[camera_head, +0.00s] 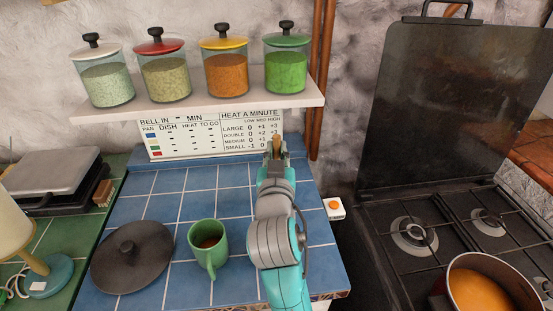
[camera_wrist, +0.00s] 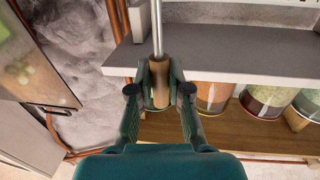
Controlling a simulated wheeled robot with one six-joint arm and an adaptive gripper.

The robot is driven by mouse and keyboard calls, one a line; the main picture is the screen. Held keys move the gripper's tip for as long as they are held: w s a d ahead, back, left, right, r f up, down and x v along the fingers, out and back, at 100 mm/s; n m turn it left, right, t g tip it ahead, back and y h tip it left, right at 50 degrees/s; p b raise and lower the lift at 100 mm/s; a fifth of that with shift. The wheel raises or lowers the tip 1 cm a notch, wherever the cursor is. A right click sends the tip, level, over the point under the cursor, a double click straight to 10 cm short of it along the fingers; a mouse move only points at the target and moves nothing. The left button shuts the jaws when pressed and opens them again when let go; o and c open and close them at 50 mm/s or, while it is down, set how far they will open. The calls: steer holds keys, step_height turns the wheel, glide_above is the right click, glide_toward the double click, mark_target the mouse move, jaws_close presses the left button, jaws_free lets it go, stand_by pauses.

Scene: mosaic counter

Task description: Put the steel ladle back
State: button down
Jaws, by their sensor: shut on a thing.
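The steel ladle shows in the wrist view as a thin steel shaft (camera_wrist: 157,25) rising from a brown wooden handle. My gripper (camera_wrist: 160,84) is shut around this handle, one finger on each side. The ladle's bowl is out of view. In the head view my gripper (camera_head: 275,152) is at the back of the blue tiled counter, in front of the sign board. Only a small bit of the wooden handle (camera_head: 278,142) shows there; the rest of the ladle cannot be made out.
A wall shelf (camera_head: 200,108) with several lidded jars is above the sign board (camera_head: 205,136). A green mug (camera_head: 206,245) and a dark round lid (camera_head: 131,257) are on the counter (camera_head: 150,208). A stove with a pot (camera_head: 466,268) and upright black panel (camera_head: 450,100) stands right.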

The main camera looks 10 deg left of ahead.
steer(key=shift+f, duration=1.15)
steer(key=c, duration=1.1)
jaws_free()
steer(key=s, duration=0.4)
steer(key=s+d, duration=0.1)
steer(key=s, duration=0.7)
steer(key=shift+d, duration=0.3)
